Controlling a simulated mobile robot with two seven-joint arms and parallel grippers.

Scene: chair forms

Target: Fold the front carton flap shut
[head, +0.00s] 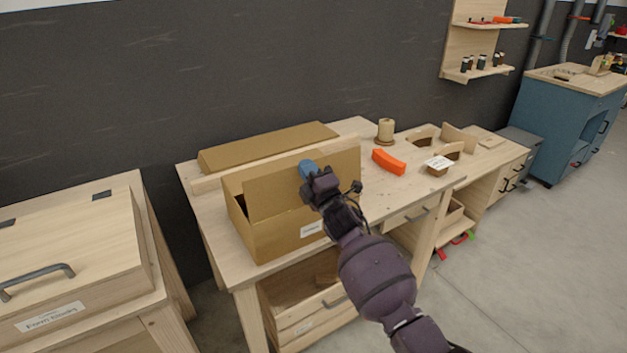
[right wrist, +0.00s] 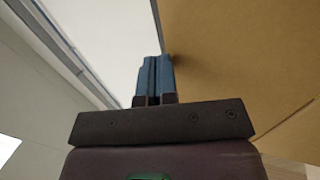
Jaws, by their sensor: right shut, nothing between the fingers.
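The open brown carton (head: 285,238) stands on the wooden workbench, with a white label on its front wall. A cardboard panel that looks like the front flap (head: 275,194) stands up, raised, above the front wall. My right gripper (head: 308,167) is shut and empty, its blue fingers at the upper part of this flap. In the right wrist view the shut fingertips (right wrist: 155,62) are beside the edge of a brown cardboard face (right wrist: 235,70). I cannot tell whether they touch it. My left gripper is not in view.
The workbench (head: 205,225) also bears a long brown box (head: 268,146) behind the carton, an orange curved block (head: 388,162), a spool (head: 385,131) and several wooden forms to the right. A wooden cabinet (head: 75,260) stands at the left.

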